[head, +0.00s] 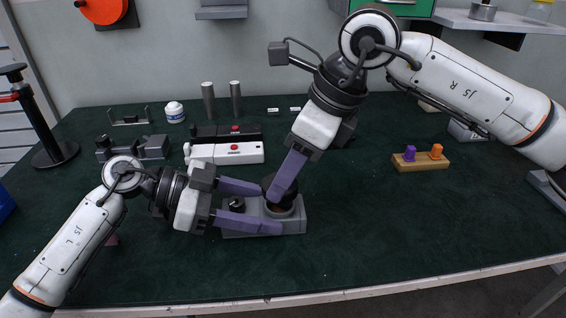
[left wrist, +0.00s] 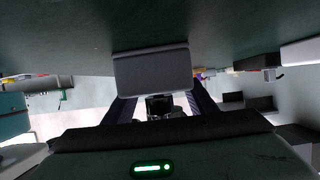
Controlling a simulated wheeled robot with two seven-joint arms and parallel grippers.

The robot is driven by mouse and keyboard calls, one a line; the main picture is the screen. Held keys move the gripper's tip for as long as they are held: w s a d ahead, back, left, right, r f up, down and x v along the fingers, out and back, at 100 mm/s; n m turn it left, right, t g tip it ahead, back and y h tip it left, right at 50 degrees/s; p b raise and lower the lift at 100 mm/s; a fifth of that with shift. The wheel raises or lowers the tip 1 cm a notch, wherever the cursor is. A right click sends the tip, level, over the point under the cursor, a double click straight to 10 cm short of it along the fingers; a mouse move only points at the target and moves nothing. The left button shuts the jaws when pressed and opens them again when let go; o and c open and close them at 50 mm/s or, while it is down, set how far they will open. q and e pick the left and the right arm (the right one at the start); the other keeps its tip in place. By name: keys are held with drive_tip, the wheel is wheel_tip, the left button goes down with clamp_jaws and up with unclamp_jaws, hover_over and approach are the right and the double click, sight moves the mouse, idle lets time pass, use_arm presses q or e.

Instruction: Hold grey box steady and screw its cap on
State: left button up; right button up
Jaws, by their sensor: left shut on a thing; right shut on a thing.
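The grey box (head: 293,226) stands on the dark green table in front of me. My left gripper (head: 268,207) is shut on it, one purple finger along the far side and one along the near side. It also shows in the left wrist view (left wrist: 152,73), between the fingers. A round opening with an orange inside (head: 283,209) is at the right of its top, and a black knob (head: 237,203) at the left. My right gripper (head: 278,190) comes from above, shut on a dark round cap (head: 269,184). Its fingers partly hide the cap; I cannot tell whether cap and opening touch.
A white unit (head: 228,154) with red buttons and a black one (head: 215,134) lie behind the box. Two metal cylinders (head: 208,100) and a white jar (head: 175,112) stand farther back. A wooden block (head: 420,163) with purple and orange pegs is at right. The front right table is clear.

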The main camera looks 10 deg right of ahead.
sight(263, 214)
drive_tip(key=shift+f, duration=0.25)
idle(0.3)
drive_tip(key=shift+f, duration=0.75)
drive_tip(key=shift+f, duration=0.6)
